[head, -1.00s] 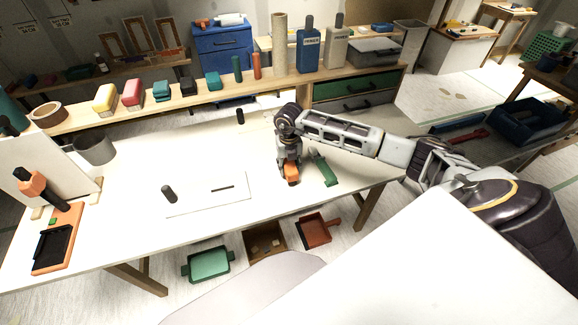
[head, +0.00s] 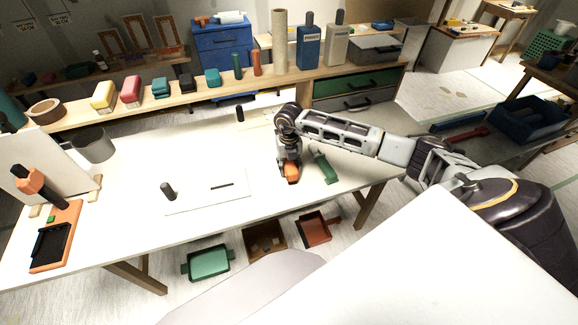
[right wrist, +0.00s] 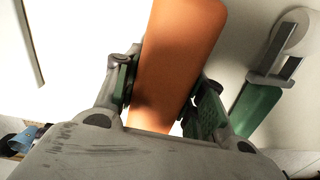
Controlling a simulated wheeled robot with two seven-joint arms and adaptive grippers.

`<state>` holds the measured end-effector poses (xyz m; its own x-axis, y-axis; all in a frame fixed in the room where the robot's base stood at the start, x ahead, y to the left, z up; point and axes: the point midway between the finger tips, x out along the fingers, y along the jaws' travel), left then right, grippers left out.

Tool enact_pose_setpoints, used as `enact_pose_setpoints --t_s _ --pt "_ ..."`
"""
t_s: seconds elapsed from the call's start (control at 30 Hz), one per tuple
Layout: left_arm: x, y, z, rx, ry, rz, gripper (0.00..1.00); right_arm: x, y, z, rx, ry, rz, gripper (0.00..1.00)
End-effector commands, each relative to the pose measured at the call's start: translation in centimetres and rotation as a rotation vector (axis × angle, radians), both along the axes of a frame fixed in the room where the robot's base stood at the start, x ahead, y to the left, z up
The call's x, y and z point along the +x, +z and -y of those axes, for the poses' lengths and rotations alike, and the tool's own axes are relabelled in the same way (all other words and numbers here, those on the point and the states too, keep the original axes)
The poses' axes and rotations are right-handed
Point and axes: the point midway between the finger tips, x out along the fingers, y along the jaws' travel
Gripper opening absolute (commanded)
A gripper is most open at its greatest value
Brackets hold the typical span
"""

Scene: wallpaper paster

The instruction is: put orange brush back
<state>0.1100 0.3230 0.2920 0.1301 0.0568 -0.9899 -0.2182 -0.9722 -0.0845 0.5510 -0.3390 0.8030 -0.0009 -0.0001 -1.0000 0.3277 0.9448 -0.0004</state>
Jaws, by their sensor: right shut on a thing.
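The orange brush (head: 291,172) is at the right part of the white table (head: 130,200). My right gripper (head: 289,160) is shut on it and points down. In the right wrist view the orange brush (right wrist: 172,65) sits between both fingers (right wrist: 165,95). Whether it touches the table is hard to tell. A green brush (head: 326,169) lies just right of the gripper, apart from it, and also shows in the right wrist view (right wrist: 258,106). My left gripper is not in view.
A pale sheet (head: 235,196) lies left of the gripper, with a dark upright peg (head: 168,190) near it. A shelf with several blocks and bottles runs behind.

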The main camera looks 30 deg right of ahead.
Motion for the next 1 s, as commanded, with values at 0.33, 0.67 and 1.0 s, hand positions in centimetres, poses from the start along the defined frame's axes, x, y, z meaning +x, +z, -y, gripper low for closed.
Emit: enact_pose_setpoints --t_s 0.33,0.67,1.0 --pt "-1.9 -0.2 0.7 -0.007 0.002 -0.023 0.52 0.0 0.1 0.0 0.000 0.000 0.000 0.62" --pt "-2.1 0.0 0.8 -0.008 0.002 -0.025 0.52 0.0 0.3 0.0 0.001 0.000 0.000 0.62" --pt "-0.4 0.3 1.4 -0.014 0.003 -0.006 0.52 0.1 3.1 0.1 -0.001 0.001 0.004 0.62"
